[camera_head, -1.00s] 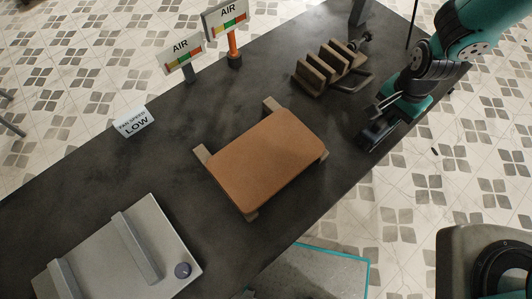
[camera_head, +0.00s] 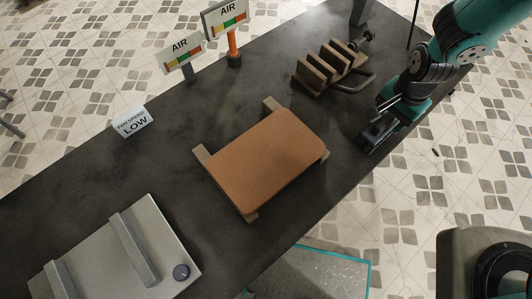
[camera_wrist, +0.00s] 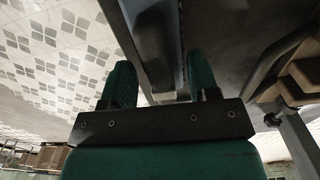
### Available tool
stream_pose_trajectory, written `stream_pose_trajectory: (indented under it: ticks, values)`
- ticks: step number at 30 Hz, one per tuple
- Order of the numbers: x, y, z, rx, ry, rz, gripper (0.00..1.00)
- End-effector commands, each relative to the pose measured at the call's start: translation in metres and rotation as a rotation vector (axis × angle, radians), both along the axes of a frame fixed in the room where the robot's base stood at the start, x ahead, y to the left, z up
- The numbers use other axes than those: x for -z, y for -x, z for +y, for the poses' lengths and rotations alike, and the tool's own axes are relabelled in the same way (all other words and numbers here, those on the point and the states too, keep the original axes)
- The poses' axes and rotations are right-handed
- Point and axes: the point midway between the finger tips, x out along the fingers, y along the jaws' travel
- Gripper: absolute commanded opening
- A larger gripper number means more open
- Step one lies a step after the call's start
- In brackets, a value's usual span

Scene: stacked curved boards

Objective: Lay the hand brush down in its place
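My gripper (camera_head: 384,112) is low over the right edge of the dark table, pointing down and left. A dark, long object (camera_head: 371,138) lies at its tip, by the table edge; I cannot clearly tell the hand brush from a holder there. In the wrist view my two green fingers (camera_wrist: 162,84) stand apart. A dark, long shape with grey sides (camera_wrist: 152,35) runs up from between them, and a small pale patch shows near its lower end. Whether the fingers press on it is unclear.
A brown curved board on supports (camera_head: 265,160) stands mid-table. A slotted wooden rack (camera_head: 330,68) is left of my gripper. Two AIR signs (camera_head: 226,18), a LOW sign (camera_head: 133,121) and a grey box with a knob (camera_head: 160,232) stand further left. Bare table lies between board and gripper.

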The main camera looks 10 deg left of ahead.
Motion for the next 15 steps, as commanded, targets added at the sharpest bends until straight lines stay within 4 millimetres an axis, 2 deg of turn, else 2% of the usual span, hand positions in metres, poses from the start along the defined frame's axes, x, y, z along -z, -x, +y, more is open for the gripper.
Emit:
stream_pose_trajectory:
  ticks: [8,11,15]
  values:
    - [-0.005,0.000,0.000,0.000,0.000,-0.001,0.55]
    - [-0.017,-0.001,0.000,0.000,0.000,-0.003,0.55]
    - [-0.047,-0.002,0.000,0.000,-0.002,-0.008,0.55]
